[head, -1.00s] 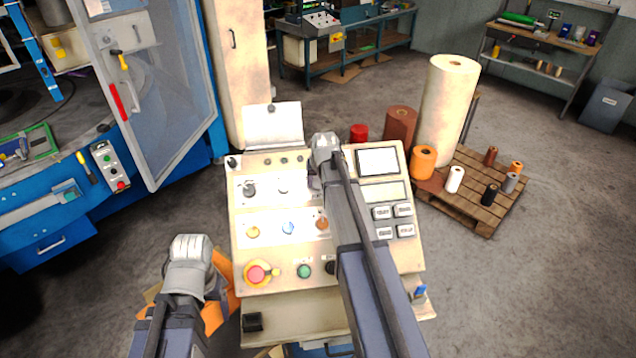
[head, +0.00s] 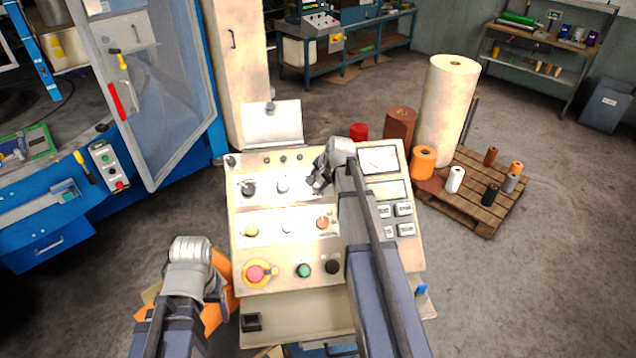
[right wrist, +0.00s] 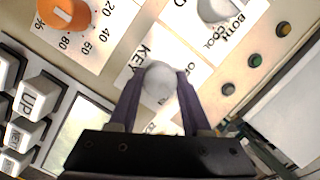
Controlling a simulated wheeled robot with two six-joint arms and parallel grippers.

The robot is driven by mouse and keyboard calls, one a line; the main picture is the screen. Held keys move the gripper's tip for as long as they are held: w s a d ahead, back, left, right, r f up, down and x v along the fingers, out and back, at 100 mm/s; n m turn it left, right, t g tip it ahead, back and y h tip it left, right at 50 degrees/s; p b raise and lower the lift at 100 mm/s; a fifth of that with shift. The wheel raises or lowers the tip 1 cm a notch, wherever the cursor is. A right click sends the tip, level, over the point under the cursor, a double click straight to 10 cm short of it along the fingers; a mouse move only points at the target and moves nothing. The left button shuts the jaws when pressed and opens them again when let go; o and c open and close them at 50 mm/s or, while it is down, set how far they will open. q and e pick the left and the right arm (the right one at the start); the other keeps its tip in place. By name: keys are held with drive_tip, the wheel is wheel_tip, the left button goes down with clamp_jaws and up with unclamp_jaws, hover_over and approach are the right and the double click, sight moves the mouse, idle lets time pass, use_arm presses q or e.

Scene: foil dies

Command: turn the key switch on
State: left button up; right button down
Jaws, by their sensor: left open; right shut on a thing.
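The key switch (right wrist: 158,82) shows in the right wrist view as a rounded pale grey head on a white plate lettered "KEY". Its other lettering is partly covered, and I cannot tell which position it points to. My right gripper (right wrist: 156,92) has its two dark fingers shut on it, one on each side. In the head view my right gripper (head: 318,183) is at the upper right of the control panel (head: 262,211), tilted, and hides the switch. My left gripper (head: 190,250) is at the panel's lower left, away from the switch; its fingertips are hidden.
In the right wrist view an orange knob (right wrist: 65,12) and a grey selector (right wrist: 216,8) are near the key switch. A red emergency stop (head: 257,273) is at the panel's lower left. A pallet (head: 468,205) with rolls stands to the right.

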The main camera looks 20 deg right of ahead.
drive_tip(key=m+t+b, duration=0.1)
drive_tip(key=m, duration=0.4)
drive_tip(key=shift+s+f+m, duration=0.1)
drive_tip(key=shift+m, duration=0.6)
drive_tip(key=shift+c, duration=1.8)
unclamp_jaws()
drive_tip(key=p+v, duration=0.6)
drive_tip(key=v, duration=0.1)
drive_tip(key=shift+s+r, duration=0.3)
drive_tip(key=shift+d, duration=0.1)
